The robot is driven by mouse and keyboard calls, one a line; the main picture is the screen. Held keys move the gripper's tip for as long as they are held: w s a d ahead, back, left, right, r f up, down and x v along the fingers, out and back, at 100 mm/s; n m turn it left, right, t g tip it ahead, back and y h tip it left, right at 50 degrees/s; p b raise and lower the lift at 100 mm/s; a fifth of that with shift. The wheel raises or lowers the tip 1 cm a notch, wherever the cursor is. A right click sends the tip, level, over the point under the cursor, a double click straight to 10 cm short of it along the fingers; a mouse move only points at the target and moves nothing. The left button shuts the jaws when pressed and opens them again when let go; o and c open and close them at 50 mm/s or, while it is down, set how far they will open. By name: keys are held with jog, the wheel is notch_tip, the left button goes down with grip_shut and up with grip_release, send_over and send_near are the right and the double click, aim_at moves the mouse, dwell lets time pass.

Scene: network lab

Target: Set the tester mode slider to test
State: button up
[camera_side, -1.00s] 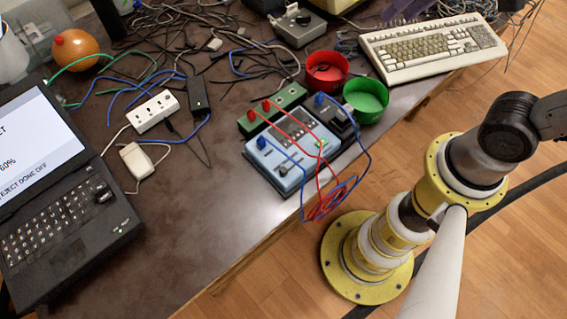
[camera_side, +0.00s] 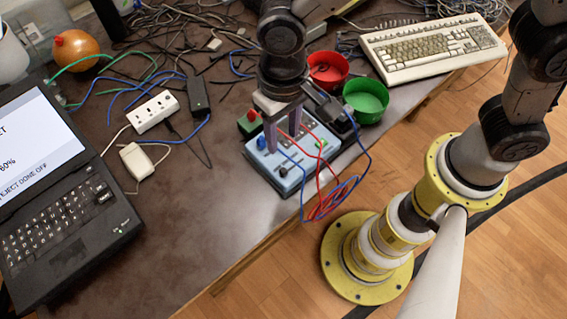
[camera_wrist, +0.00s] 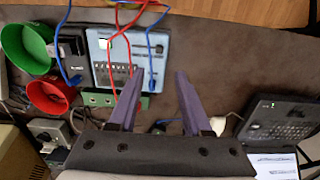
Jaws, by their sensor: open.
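The tester is a light blue box (camera_side: 290,182) near the table's front edge, with red and blue leads plugged in; it also shows in the wrist view (camera_wrist: 126,50). A small dark control (camera_side: 283,171) sits on its front part; I cannot tell whether this is the mode slider or what setting it has. My gripper (camera_side: 283,143) is open and empty, pointing down over the tester and hiding part of its panel. In the wrist view its fingertips (camera_wrist: 160,72) are apart, with the tester beyond and to the left.
Red (camera_side: 327,71) and green (camera_side: 366,99) bowls stand behind the tester to the right. A dark block (camera_side: 336,118) and a green strip (camera_wrist: 112,100) adjoin it. Looped leads (camera_side: 325,205) hang over the table edge.

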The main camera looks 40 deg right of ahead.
aim_at(283, 170)
notch_tip(283, 170, down, 13)
jog(key=shift+r, duration=0.2)
dwell(0.3)
grip_shut()
dwell(1.3)
